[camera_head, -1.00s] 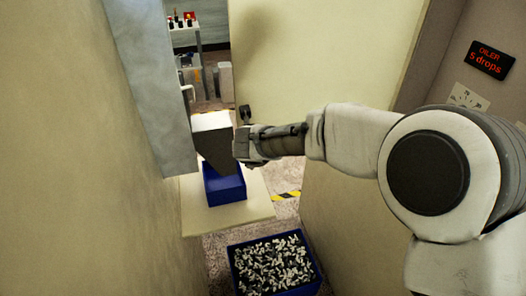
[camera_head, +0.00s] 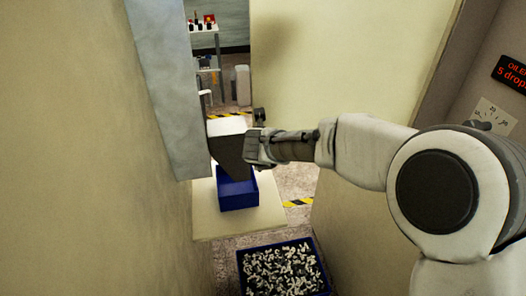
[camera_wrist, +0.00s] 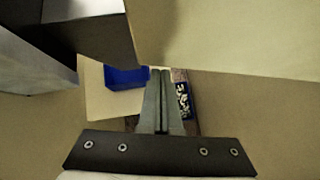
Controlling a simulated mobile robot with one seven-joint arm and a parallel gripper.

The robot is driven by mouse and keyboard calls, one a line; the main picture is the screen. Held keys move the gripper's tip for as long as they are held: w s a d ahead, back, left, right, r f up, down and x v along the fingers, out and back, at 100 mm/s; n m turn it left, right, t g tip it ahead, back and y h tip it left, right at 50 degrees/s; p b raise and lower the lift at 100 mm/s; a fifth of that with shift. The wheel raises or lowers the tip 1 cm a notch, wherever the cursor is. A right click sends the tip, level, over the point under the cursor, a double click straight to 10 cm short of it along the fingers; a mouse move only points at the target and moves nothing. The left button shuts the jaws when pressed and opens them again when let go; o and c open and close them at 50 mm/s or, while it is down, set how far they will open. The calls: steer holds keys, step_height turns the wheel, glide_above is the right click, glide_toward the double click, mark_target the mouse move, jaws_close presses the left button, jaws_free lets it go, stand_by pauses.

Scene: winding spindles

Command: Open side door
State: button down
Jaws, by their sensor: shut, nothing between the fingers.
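The side door appears to be the cream panel (camera_head: 340,70) in the upper middle of the head view. A small black handle (camera_head: 259,115) sits at its left edge. My gripper (camera_head: 250,148) is just below the handle and looks slightly left of it. I cannot tell whether it touches the door. In the wrist view the fingers of my gripper (camera_wrist: 160,75) are together with nothing between them. The cream panel also fills the upper right there (camera_wrist: 240,40). An opening shows left of the panel's edge, with the room beyond visible.
A grey metal column (camera_head: 165,90) with a white-and-dark chute (camera_head: 228,127) stands close left of my gripper. A blue bin (camera_head: 238,193) sits on a pale board below. A blue crate of small parts (camera_head: 243,275) lies nearer. Cream walls flank both sides; shelving (camera_head: 205,65) stands beyond.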

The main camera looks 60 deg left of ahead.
steer(key=v, duration=1.7)
steer(key=shift+d, duration=0.1)
